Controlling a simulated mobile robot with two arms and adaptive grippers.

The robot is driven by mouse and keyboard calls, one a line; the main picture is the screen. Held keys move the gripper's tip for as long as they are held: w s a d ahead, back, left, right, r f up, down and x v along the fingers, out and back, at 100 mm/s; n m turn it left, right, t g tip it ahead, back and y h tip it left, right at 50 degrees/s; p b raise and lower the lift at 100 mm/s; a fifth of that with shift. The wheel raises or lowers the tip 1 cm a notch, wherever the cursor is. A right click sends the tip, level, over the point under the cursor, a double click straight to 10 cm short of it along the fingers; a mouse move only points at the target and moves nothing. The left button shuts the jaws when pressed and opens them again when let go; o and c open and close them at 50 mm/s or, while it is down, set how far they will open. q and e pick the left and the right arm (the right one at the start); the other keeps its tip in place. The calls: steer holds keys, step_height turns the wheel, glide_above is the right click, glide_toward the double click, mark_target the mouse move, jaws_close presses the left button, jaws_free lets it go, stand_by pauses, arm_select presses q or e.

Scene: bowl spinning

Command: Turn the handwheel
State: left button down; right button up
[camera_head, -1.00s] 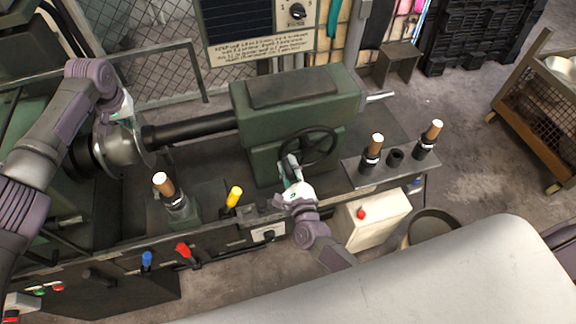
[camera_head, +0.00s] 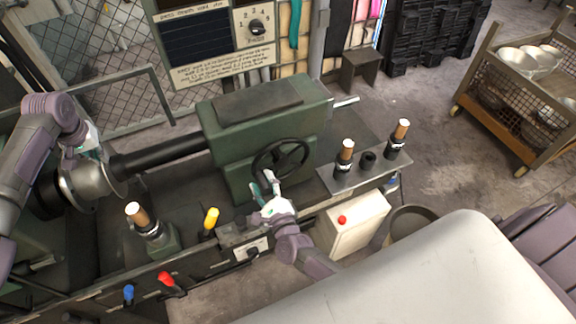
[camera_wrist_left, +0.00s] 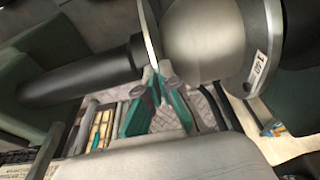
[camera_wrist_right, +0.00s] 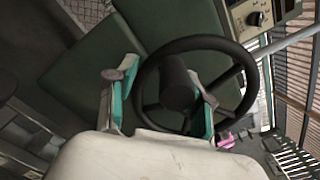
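The black handwheel (camera_head: 283,158) is on the front of the green tailstock (camera_head: 220,140). My right gripper (camera_head: 262,184) is just in front of the wheel's lower left side. In the right wrist view my right gripper (camera_wrist_right: 160,103) is open, with its fingers spread. The handwheel's hub (camera_wrist_right: 177,83) shows between and beyond them; contact with the rim is unclear. My left gripper (camera_head: 92,146) is at the metal disc (camera_head: 112,176) on the left. In the left wrist view my left gripper (camera_wrist_left: 156,78) has its fingertips close together on the rim of the disc (camera_wrist_left: 150,35).
Wooden-handled tools (camera_head: 345,150) stand on a plate right of the wheel. A yellow lever (camera_head: 211,217) stands at the front left. A white box with a red button (camera_head: 355,225) is below. A cart with bowls (camera_head: 490,95) is at the far right.

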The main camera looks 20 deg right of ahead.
mark_target(263, 161)
arm_select(q)
steer(key=shift+d, duration=0.1)
arm_select(e)
steer(key=shift+r+m, duration=0.5)
steer(key=shift+m, duration=0.2)
steer(key=r+m, duration=0.1)
steer(key=m, duration=0.1)
steer(key=d+r+m, duration=0.1)
steer(key=r+m, duration=0.1)
steer(key=m, duration=0.1)
steer(key=r+m, duration=0.2)
steer(key=m, duration=0.1)
steer(key=shift+s+d, duration=0.3)
steer(key=shift+d, duration=0.05)
steer(key=s, duration=1.2)
steer(key=s+f+n+g, duration=0.3)
steer(key=s+f+n, duration=0.1)
steer(key=f+n, duration=0.4)
steer(key=s+d+f+n+g+y, duration=0.1)
steer(key=s+f+n+g, duration=0.2)
steer(key=f+n, duration=0.5)
steer(key=s+f+n+g+y, duration=0.1)
steer(key=s+f+n+g, duration=0.2)
steer(key=f+n, duration=0.5)
step_height(263, 161, down, 6)
steer(key=shift+s+d+r+n, duration=0.2)
steer(key=shift+s+n, duration=0.1)
steer(key=shift+s, duration=0.5)
